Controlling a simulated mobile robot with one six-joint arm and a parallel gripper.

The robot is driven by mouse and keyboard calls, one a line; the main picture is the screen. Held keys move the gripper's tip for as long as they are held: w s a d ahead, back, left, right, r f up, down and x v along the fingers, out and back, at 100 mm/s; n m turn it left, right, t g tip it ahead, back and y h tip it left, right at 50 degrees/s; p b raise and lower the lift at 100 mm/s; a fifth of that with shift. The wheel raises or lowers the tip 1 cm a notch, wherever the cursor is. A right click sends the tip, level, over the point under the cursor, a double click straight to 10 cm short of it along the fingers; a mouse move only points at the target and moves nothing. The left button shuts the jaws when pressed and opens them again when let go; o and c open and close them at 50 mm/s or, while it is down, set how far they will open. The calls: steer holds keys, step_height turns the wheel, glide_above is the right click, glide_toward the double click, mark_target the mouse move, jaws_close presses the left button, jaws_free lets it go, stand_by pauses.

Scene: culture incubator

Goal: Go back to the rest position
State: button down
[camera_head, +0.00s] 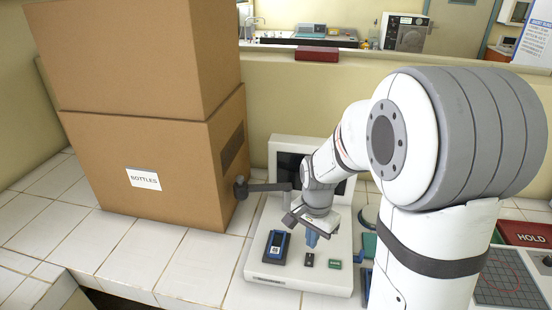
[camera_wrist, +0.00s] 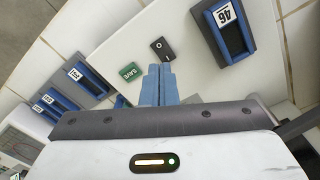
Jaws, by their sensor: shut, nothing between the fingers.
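My gripper (camera_head: 312,239) shows in the head view above the front of a white device (camera_head: 338,274) with a dark screen. Its two blue fingers are together with nothing between them. In the wrist view the shut fingers (camera_wrist: 159,72) point toward a black switch (camera_wrist: 163,49) and a green button (camera_wrist: 131,72) on the device, which seem a little beyond the fingertips. A blue-framed slot marked 46 (camera_wrist: 226,33) is to the right of the fingers in that view. My arm hides part of the device's right side in the head view.
Two stacked cardboard boxes, the lower labelled BOTTLES (camera_head: 105,185), stand left of the device. A dark jointed bracket (camera_head: 262,187) sticks out between them. A red HOLD pad (camera_head: 527,233) is at the right. Blue-framed slots (camera_wrist: 88,76) show at left in the wrist view. White tiles in front are clear.

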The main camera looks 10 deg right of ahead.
steer(key=s+r+n+t, duration=0.3)
steer(key=s+r+n, duration=0.6)
steer(key=s, duration=0.5)
step_height(320, 180, up, 3)
steer(key=shift+s+f+n, duration=0.1)
steer(key=shift+s+n, duration=0.1)
steer(key=shift+n, duration=0.1)
